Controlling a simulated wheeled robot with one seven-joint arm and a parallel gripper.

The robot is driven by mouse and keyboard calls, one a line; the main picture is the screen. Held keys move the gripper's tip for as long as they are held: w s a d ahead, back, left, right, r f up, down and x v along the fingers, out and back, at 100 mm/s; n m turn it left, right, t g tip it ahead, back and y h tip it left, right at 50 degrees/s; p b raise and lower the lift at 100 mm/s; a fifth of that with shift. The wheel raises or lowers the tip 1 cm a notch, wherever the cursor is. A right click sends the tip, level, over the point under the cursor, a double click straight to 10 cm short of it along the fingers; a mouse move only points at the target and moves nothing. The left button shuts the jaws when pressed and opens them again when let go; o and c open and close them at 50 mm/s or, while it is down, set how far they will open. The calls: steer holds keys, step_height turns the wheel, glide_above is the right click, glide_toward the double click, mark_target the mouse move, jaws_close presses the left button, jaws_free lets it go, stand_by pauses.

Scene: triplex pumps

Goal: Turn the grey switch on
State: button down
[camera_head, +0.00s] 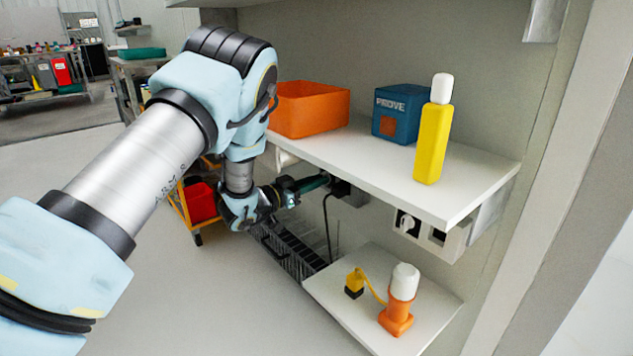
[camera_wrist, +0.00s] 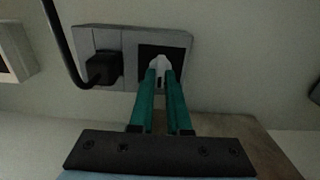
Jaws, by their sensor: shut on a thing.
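The grey switch (camera_wrist: 160,62) is a small light knob on a dark square panel in a grey wall plate (camera_wrist: 186,40). My gripper (camera_wrist: 160,76) has its teal fingers closed around the switch, one on each side. The fingers hide part of the switch, and whether it is on or off cannot be told. In the head view my gripper (camera_head: 322,181) reaches under the white shelf to the wall, where the switch itself is hidden.
A black plug (camera_wrist: 103,68) with a cable sits beside the switch. The white shelf (camera_head: 385,172) above holds an orange bin (camera_head: 308,110), a blue box (camera_head: 400,113) and a yellow bottle (camera_head: 433,135). Another wall plate (camera_head: 455,240) is at right; an orange-and-white device (camera_head: 400,300) stands on a lower shelf.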

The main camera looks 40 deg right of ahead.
steer(key=shift+m, duration=0.3)
steer(key=m+b, duration=0.2)
steer(key=m, duration=0.3)
steer(key=m+b, duration=0.3)
steer(key=m, duration=0.3)
steer(key=m+b, duration=0.3)
steer(key=m, duration=0.3)
steer(key=shift+s+f, duration=0.2)
steer(key=shift+f, duration=0.1)
steer(key=shift+m+b, duration=0.3)
stand_by(0.3)
steer(key=c, duration=0.9)
jaws_free()
steer(key=shift+r, duration=0.1)
steer(key=a, duration=0.3)
steer(key=a+p, duration=0.1)
steer(key=a, duration=0.3)
steer(key=a+p, duration=0.1)
steer(key=a, duration=0.2)
steer(key=shift+w+a, duration=0.3)
steer(key=shift+a, duration=0.1)
